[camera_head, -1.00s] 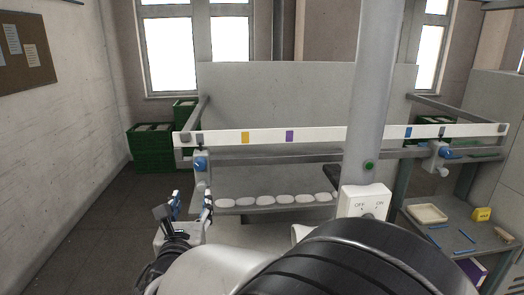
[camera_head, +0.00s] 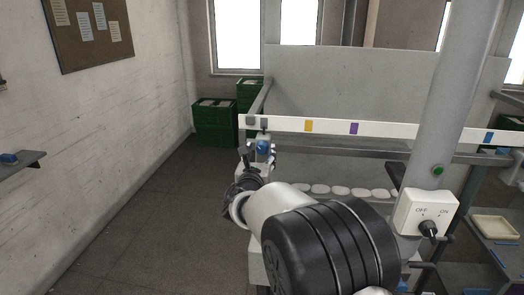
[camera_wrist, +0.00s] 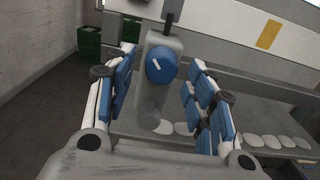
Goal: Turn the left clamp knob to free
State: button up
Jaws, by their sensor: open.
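The left clamp knob (camera_wrist: 161,66) is blue with a short white mark and sits on a grey clamp body (camera_wrist: 153,95) in the wrist view. In the head view the knob (camera_head: 263,147) shows under the left end of the white rail. My gripper (camera_wrist: 163,88) is open, with one blue-padded finger on each side of the knob and clamp. There are gaps between the pads and the knob, and nothing is held. In the head view my gripper (camera_head: 262,161) is at the knob and partly covers the clamp below it.
The white rail (camera_head: 380,129) with coloured patches runs across above the clamp. Several pale round pieces (camera_head: 342,191) lie in a row on the machine. A white OFF/ON switch box (camera_head: 426,212) is at right. Green crates (camera_head: 215,121) stand behind. The floor at left is clear.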

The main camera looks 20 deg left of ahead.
jog(key=shift+w, duration=0.4)
jog(key=c, duration=1.1)
